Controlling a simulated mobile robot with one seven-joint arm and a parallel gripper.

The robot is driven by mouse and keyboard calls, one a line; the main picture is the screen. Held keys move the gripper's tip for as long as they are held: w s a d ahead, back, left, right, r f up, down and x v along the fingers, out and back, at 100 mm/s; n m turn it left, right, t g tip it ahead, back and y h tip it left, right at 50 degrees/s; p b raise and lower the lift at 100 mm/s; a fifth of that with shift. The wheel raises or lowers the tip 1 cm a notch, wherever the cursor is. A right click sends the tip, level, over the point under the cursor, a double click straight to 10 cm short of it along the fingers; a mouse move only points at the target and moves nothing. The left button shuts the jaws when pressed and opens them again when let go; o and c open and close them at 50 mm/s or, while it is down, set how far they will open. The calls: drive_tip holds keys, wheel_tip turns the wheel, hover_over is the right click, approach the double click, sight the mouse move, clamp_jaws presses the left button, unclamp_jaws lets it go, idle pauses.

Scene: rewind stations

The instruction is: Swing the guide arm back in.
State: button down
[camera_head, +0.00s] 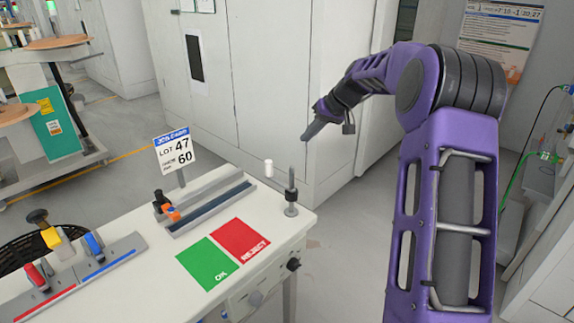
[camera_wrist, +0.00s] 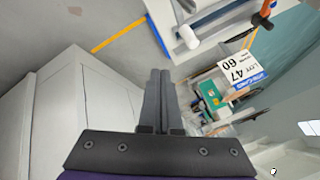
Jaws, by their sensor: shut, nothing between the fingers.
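Which part is the guide arm is not clear. The roller also shows in the wrist view (camera_wrist: 187,37), beyond my fingertips. My gripper (camera_head: 306,135) is shut and empty, above and behind the post, fingers pointing down and left. In the wrist view its fingers (camera_wrist: 160,74) lie together, apart from the roller.
The bench (camera_head: 150,262) carries a slotted rail (camera_head: 207,202), a green OK mat (camera_head: 208,263), a red REJECT mat (camera_head: 240,239) and a job card (camera_head: 174,150) reading LOT 47. A rack with coloured handles (camera_head: 85,270) is at left. Grey cabinets (camera_head: 250,90) stand behind my gripper.

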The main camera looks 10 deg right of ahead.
drive_tip(key=shift+s+d+f+g+y, duration=0.2)
drive_tip(key=shift+s+d, duration=0.1)
drive_tip(key=shift+s, duration=0.25)
drive_tip(key=shift+s+d+f+g+y, duration=0.1)
drive_tip(key=shift+s+d+f+y, duration=0.15)
drive_tip(key=shift+s, duration=0.25)
drive_tip(key=w+a+f, duration=0.4)
drive_tip(key=a+f, duration=0.3)
drive_tip(key=a, duration=0.1)
drive_tip(key=shift+a+f+b, duration=0.3)
drive_tip(key=shift+f+b, duration=0.1)
drive_tip(key=shift+b, duration=0.05)
